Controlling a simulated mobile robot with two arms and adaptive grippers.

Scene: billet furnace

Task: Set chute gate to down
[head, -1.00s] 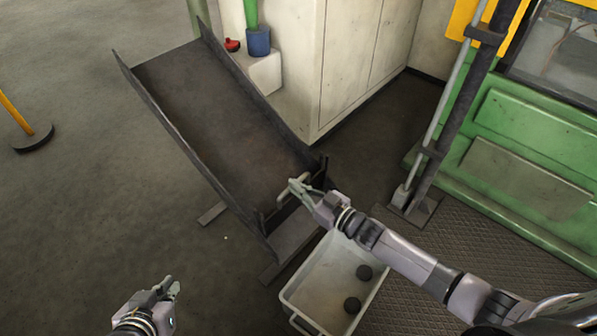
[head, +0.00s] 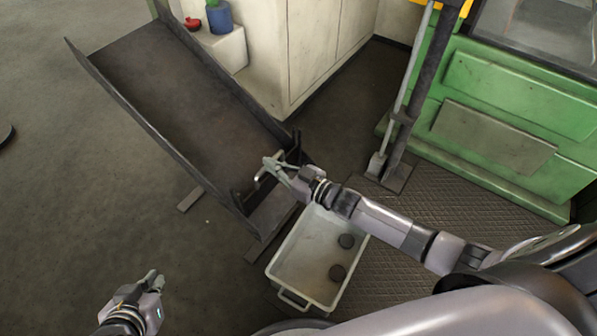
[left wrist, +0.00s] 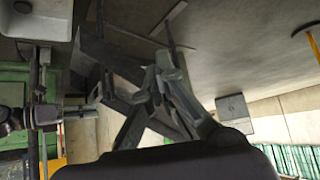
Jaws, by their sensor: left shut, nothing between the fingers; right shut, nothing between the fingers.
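The dark metal chute (head: 178,92) slopes down toward the white bin, side walls along both edges. It also shows in the left wrist view (left wrist: 128,68). My left gripper (head: 154,276) is shut and empty, low at the left over the floor, apart from the chute. Its fingers also show in the left wrist view (left wrist: 162,72).
The white bin (head: 288,292) with two dark lumps stands below the chute's lower end. A pale cabinet (head: 310,50) stands behind the chute, a green machine (head: 490,105) and an upright post at the right.

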